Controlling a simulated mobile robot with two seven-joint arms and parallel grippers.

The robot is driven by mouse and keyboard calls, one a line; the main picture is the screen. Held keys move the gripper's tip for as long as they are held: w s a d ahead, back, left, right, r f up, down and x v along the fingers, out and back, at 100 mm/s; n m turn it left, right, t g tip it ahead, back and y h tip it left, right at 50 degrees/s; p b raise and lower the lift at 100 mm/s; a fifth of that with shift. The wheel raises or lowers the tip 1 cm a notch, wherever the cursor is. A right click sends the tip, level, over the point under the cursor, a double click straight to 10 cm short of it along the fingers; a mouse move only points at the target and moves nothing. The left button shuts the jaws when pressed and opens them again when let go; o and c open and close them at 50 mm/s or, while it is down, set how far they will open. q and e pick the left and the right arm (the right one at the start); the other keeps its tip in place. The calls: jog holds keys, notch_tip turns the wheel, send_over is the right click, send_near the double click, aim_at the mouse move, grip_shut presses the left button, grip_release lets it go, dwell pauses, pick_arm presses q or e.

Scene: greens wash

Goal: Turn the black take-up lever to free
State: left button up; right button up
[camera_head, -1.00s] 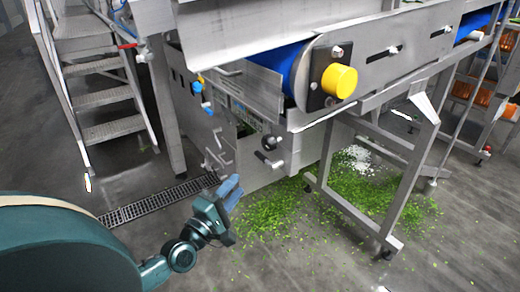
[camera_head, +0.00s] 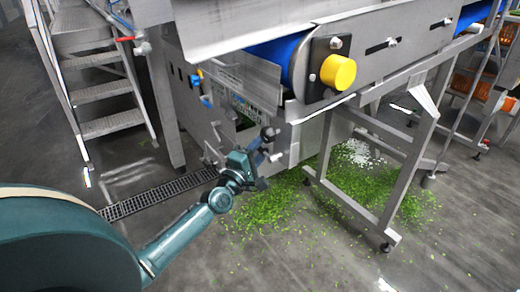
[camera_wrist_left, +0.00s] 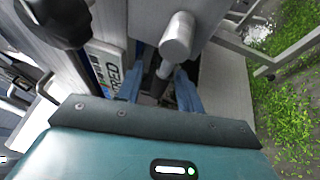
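My left gripper (camera_head: 262,147) is at the side plate of the machine, below the blue belt. A black round knob (camera_wrist_left: 66,20) is at the upper left there. The fingers partly hide the lever area, so its setting cannot be told. My right gripper is out of view.
A yellow knob (camera_head: 338,72) sticks out above, beside the blue belt (camera_head: 280,55). A metal frame leg (camera_head: 408,165) stands to the right. Green scraps (camera_head: 350,190) cover the floor. A drain grate (camera_head: 155,194) and steps (camera_head: 103,90) are at left.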

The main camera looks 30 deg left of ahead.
pick_arm(q)
jog(key=shift+c, duration=0.4)
grip_shut()
